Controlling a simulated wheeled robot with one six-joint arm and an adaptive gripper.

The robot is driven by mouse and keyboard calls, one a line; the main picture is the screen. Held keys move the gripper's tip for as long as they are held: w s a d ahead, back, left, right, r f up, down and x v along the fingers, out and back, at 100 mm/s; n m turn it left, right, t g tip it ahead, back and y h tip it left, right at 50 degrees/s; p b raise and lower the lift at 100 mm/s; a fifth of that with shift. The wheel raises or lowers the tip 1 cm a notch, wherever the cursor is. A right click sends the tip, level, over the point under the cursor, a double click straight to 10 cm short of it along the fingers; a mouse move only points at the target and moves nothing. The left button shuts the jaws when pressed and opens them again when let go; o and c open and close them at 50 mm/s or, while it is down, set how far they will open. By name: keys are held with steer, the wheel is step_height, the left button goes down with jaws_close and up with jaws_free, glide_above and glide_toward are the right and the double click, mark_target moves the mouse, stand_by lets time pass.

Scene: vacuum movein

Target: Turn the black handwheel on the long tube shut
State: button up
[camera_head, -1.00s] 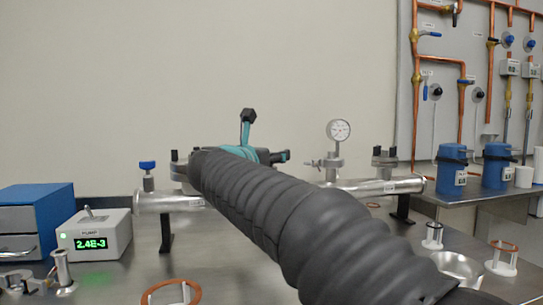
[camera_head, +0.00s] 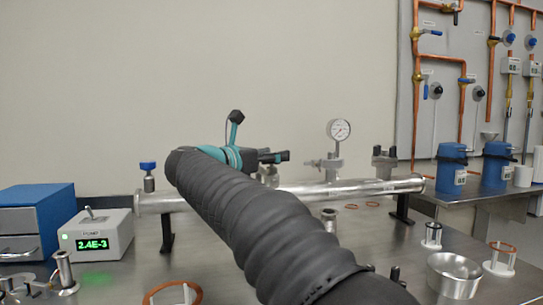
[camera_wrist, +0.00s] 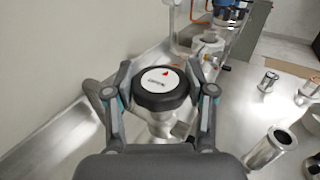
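The black handwheel (camera_wrist: 162,98), with a white cap bearing a red mark, shows in the wrist view between the two fingers of my gripper (camera_wrist: 159,68). The fingers stand apart on either side of its rim, and a narrow gap seems to show beside the wheel; firm contact cannot be made out. In the head view, my gripper (camera_head: 274,157) is above the middle of the long metal tube (camera_head: 345,190). My arm crosses in front and hides part of the tube. The handwheel cannot be clearly made out there.
A pressure gauge (camera_head: 339,131) stands on the tube right of my gripper. A small blue-knobbed valve (camera_head: 148,169) stands at its left end. A pump box (camera_head: 95,236) reading 2.4E-3 is at left. Loose flanges and rings lie in front. Copper pipes (camera_head: 415,110) line the right wall.

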steer(key=o, duration=0.4)
steer(key=v, duration=0.7)
steer(key=shift+s+a, duration=0.15)
steer(key=shift+a, duration=0.05)
